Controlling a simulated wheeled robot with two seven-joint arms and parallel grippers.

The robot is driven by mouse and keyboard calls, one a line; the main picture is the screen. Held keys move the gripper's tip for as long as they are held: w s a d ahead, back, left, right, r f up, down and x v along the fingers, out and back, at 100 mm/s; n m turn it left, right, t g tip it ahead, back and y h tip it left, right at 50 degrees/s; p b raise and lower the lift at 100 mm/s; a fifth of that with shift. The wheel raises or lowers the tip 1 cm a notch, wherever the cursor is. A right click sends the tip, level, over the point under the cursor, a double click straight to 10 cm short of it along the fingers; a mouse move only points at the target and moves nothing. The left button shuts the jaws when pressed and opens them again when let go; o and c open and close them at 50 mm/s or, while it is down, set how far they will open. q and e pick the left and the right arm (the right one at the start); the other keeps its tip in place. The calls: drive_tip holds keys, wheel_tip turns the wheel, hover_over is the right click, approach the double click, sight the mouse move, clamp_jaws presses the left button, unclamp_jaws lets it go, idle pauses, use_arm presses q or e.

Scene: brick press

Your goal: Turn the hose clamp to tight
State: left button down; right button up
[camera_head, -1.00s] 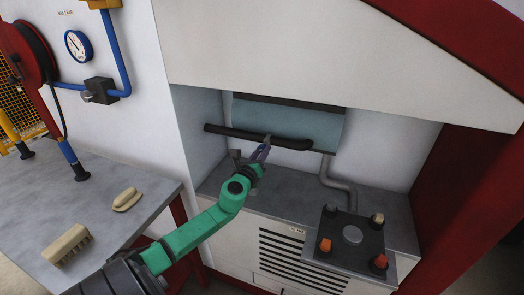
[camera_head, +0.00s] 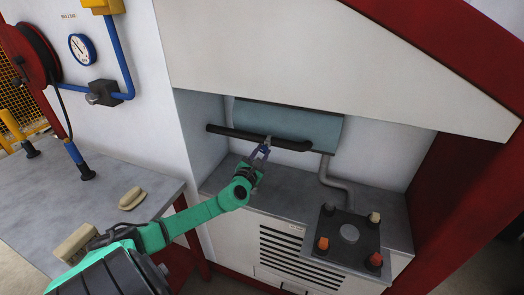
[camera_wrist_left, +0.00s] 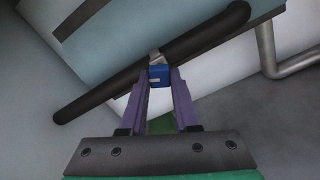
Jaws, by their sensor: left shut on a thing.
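The black hose (camera_head: 228,132) runs below a blue-grey cylinder in the machine recess. It also crosses the left wrist view (camera_wrist_left: 97,102) diagonally. A pale metal clamp band (camera_wrist_left: 154,56) sits on the hose, with a blue clamp block (camera_wrist_left: 159,77) at its near side. My left gripper (camera_head: 264,151) is at the hose, right of its middle. In the left wrist view, its purple fingers (camera_wrist_left: 160,84) are shut on the blue block, one on each side. The band's far side is hidden. My right gripper is not in view.
The blue-grey cylinder (camera_head: 290,122) is close above the hose. A bent grey pipe (camera_head: 335,180) and a control box with several knobs (camera_head: 347,240) are at the right.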

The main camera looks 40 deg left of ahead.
use_arm(q)
drive_tip(key=shift+m, duration=0.6)
drive_tip(key=c, duration=0.6)
unclamp_jaws()
drive_tip(key=shift+c, duration=0.2)
drive_tip(key=p+v, duration=0.1)
drive_tip(key=v, duration=1.3)
drive_tip(key=shift+s, duration=0.3)
drive_tip(key=shift+d, duration=0.15)
